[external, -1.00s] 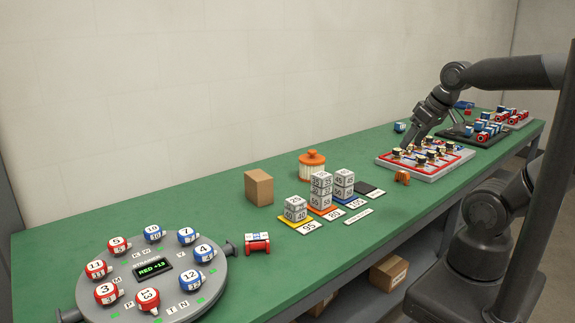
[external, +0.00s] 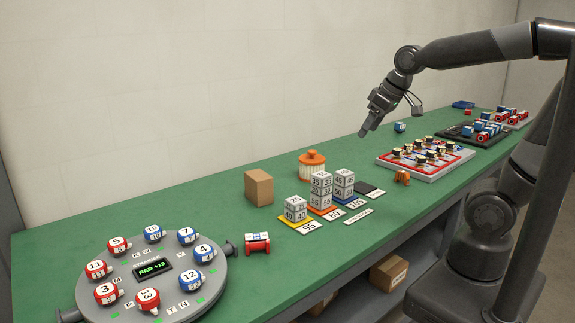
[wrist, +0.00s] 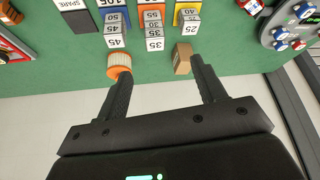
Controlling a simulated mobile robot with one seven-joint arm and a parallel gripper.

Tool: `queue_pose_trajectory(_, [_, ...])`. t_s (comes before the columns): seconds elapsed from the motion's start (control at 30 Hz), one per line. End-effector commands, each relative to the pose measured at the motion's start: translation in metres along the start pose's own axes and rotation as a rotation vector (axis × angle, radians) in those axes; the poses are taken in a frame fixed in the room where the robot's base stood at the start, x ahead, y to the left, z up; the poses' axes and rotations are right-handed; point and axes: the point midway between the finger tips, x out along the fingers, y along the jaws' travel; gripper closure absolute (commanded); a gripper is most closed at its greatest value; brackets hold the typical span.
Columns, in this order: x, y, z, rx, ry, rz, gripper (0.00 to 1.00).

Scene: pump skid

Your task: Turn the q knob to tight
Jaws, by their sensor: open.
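Several knob-like parts (external: 425,150) with pale and dark tops stand on a grey panel (external: 430,176) with a red border at the right of the bench. Their letters are too small to read, so I cannot tell which is the q knob. My gripper (external: 364,132) is up in the air, left of and behind this panel, apart from it. In the wrist view my gripper (wrist: 160,74) has its two fingers spread with nothing between them. Only a corner of a red-bordered panel (wrist: 12,44) shows at that view's left edge.
A round grey disc (external: 205,298) with numbered red and blue pieces is at front left. A black tray (external: 465,138) lies beyond the panel.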

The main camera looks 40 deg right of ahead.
Motion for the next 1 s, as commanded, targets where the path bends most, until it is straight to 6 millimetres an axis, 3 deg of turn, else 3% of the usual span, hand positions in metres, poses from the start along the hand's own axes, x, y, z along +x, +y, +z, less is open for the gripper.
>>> queue_pose_trajectory(0.2, [0.035,-0.067,-0.064,-0.158,-0.022,-0.076,0.36])
queue_pose_trajectory(0.37, [0.066,-0.128,-0.098,-0.269,-0.034,-0.128,0.36])
queue_pose_trajectory(0.5, [0.096,-0.19,-0.118,-0.367,-0.045,-0.173,0.36])
queue_pose_trajectory(0.67, [0.132,-0.269,-0.127,-0.477,-0.056,-0.223,0.36])
queue_pose_trajectory(0.8, [0.162,-0.336,-0.122,-0.565,-0.064,-0.262,0.36])
queue_pose_trajectory(0.9, [0.178,-0.373,-0.115,-0.614,-0.068,-0.283,0.36])
queue_pose_trajectory(1.0, [0.188,-0.397,-0.109,-0.645,-0.07,-0.296,0.36])
